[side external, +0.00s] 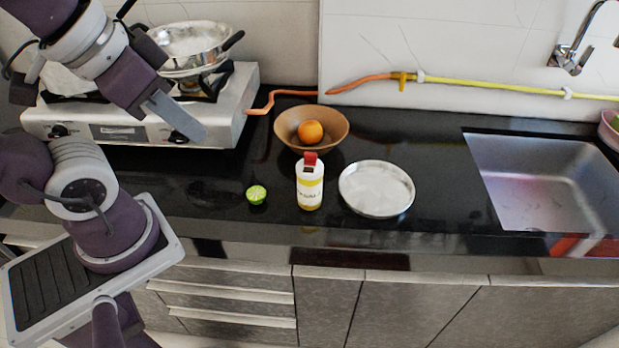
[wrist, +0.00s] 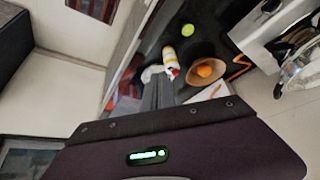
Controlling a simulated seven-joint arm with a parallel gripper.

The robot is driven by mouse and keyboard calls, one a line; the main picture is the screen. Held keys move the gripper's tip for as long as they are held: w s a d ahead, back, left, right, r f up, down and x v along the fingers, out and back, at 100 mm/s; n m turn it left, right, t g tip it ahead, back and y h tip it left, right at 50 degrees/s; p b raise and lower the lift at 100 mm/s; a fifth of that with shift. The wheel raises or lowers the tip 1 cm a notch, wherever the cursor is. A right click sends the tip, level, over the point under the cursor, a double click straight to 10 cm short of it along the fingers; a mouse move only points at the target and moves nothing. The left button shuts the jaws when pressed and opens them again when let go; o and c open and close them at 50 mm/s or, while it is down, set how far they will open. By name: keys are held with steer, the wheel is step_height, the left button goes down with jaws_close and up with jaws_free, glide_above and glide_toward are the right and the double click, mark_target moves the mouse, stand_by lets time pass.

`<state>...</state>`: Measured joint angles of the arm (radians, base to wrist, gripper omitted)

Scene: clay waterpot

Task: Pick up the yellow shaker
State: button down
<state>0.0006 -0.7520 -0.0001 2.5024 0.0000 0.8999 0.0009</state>
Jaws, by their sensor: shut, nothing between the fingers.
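The yellow shaker (side external: 310,188) is a white and yellow bottle with a red cap. It stands upright on the black counter between a cut lime and a metal plate, in front of a bowl. In the wrist view the shaker (wrist: 169,56) shows just beyond the fingertips. My gripper (side external: 192,128) is shut and empty, raised in front of the stove, to the left of the shaker and apart from it. In the wrist view my gripper (wrist: 157,88) points toward the shaker, with its fingers together.
A brown bowl (side external: 340,135) holding an orange (side external: 311,132) stands behind the shaker. The metal plate (side external: 376,189) is close on its right, the cut lime (side external: 256,195) on its left. A stove (side external: 225,130) with a pan (side external: 190,47) is at left, a sink (side external: 545,180) at right.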

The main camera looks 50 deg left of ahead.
steer(key=shift+c, duration=2.4)
jaws_free()
steer(key=n+g, duration=0.5)
steer(key=n, duration=1.1)
glide_above(309, 163)
steer(key=f, duration=1.7)
steer(key=shift+s+d+f, duration=0.2)
steer(key=shift+s+f, duration=0.05)
steer(key=shift+f, duration=0.15)
steer(key=shift+n+g, duration=0.3)
steer(key=shift+n, duration=0.3)
steer(key=f, duration=0.8)
steer(key=shift+w+a+f, duration=0.15)
steer(key=shift+w+f, duration=0.05)
steer(key=shift+w, duration=0.05)
